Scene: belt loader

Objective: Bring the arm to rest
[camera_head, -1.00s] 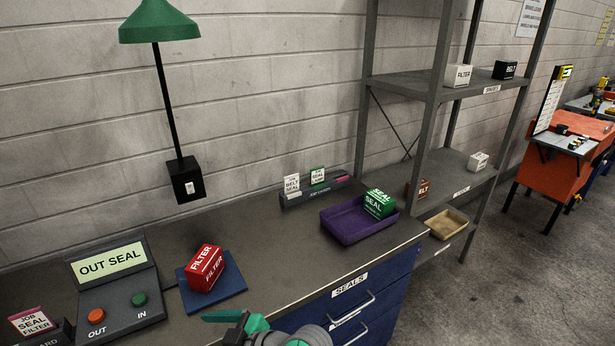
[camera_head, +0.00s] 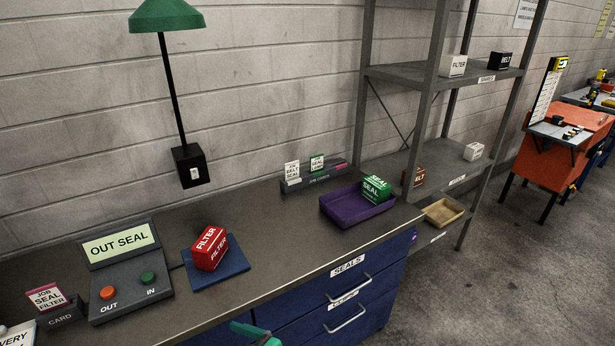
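My gripper (camera_head: 256,334) shows only as a bit of green at the bottom edge of the picture, in front of the bench's drawers. Most of it and the rest of my arm are below the frame. I cannot tell whether its fingers are open or shut, or whether they hold anything. No thing is seen in or against the visible part.
The bench (camera_head: 290,246) carries an OUT SEAL box (camera_head: 124,285), a red FILTER box (camera_head: 209,248) on a blue mat (camera_head: 232,277), and a purple tray (camera_head: 352,217) with a green SEAL box (camera_head: 377,188). Blue drawers (camera_head: 310,325) front it. Shelves (camera_head: 420,76) stand right.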

